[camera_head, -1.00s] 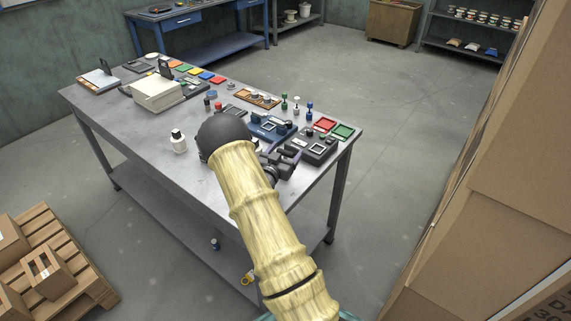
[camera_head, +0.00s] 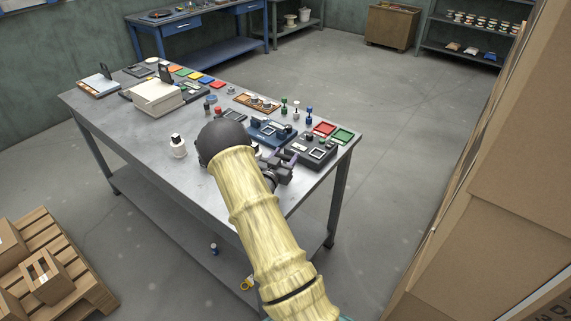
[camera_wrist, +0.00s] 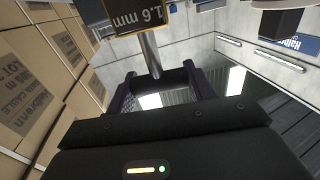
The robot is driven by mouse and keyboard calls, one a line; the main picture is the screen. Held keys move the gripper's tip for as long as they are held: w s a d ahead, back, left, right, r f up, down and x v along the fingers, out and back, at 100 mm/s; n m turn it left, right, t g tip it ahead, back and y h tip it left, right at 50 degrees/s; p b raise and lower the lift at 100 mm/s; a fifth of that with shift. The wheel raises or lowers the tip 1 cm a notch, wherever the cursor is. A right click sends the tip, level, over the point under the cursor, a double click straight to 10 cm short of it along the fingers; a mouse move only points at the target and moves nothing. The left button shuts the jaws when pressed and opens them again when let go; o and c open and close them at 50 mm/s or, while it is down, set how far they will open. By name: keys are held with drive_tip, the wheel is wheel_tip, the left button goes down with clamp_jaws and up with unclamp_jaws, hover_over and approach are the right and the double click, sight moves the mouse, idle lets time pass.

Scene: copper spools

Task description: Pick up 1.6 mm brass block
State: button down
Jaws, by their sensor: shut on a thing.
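In the wrist view, a dark block with an orange edge (camera_wrist: 125,18) carries an upside-down "1.6 mm" label at the top. A grey metal stem (camera_wrist: 150,55) runs from it down between the fingers of my gripper (camera_wrist: 158,76). My gripper is shut on this block by its stem. The block's other faces lie outside the wrist view. In the head view my gripper (camera_head: 277,168) is over the near right part of the table, partly behind my arm. The block cannot be made out clearly there.
The grey table (camera_head: 150,140) holds a blue device (camera_head: 268,132), a dark device (camera_head: 314,150), a white bottle (camera_head: 178,147), a red tray (camera_head: 325,128) and a green tray (camera_head: 342,135). Several knobbed pieces stand behind the devices. Tall cardboard boxes (camera_head: 510,190) rise at right.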

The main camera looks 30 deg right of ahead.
wheel_tip(320, 180, up, 9)
drive_tip(key=shift+b, duration=0.6)
drive_tip(key=shift+r, duration=0.55)
